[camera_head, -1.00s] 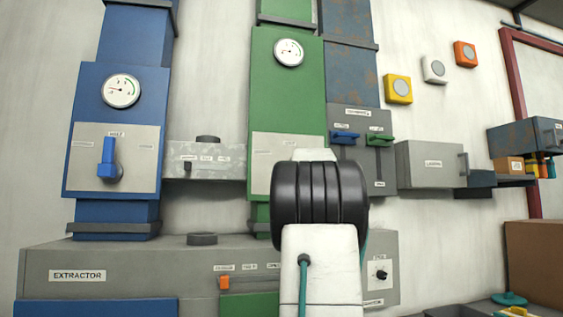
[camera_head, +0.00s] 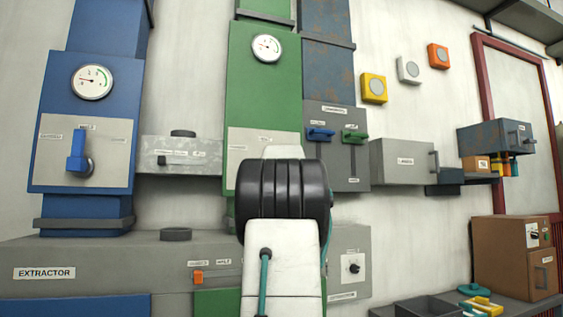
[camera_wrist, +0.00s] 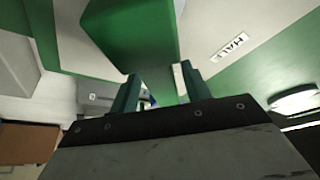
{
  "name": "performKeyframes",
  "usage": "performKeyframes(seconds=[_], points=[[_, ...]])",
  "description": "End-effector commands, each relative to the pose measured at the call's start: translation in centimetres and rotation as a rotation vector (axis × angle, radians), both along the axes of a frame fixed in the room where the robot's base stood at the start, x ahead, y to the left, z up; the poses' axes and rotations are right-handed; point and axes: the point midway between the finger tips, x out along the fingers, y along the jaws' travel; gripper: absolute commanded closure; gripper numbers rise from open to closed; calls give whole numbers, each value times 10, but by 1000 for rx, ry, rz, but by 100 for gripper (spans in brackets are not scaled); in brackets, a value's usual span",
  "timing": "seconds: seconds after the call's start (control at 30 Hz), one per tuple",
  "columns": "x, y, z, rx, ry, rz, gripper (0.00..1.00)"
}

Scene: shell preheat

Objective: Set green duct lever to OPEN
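The green duct (camera_head: 262,95) stands in the middle of the head view, with a round gauge and a pale lever panel (camera_head: 240,140). My arm covers much of that panel, so its lever and my gripper are hidden there. In the wrist view, a large green block (camera_wrist: 130,30), which looks like the lever handle, is close in front of my gripper (camera_wrist: 158,88). A HALF label (camera_wrist: 230,45) is on the pale panel to its right. The two teal fingers are apart, with nothing seen between them. I cannot tell whether either touches the block.
The blue duct (camera_head: 88,90) with its blue lever (camera_head: 78,152) stands left. A grey box (camera_head: 335,135) with small blue and green handles is right of the green duct. The extractor cabinet (camera_head: 110,262) runs below. A brown box (camera_head: 500,255) is at far right.

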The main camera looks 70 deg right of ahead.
Motion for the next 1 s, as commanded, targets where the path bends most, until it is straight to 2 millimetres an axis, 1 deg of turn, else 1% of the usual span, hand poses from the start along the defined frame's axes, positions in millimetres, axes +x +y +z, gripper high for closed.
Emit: performKeyframes(seconds=[0.13, 0.23, 0.5, 0.6, 0.7, 0.8, 1.0], points=[[0, 1, 1, -1, 1, 0, 53], [-3, 8, -1, -1, 0, 1, 53], [-20, 46, -12, -2, 0, 0, 53], [-26, 58, -16, -1, 0, -1, 53], [-29, 65, -19, -1, 0, -1, 53], [-31, 69, -20, -1, 0, -1, 53], [-30, 69, -21, -1, 0, -1, 53]])
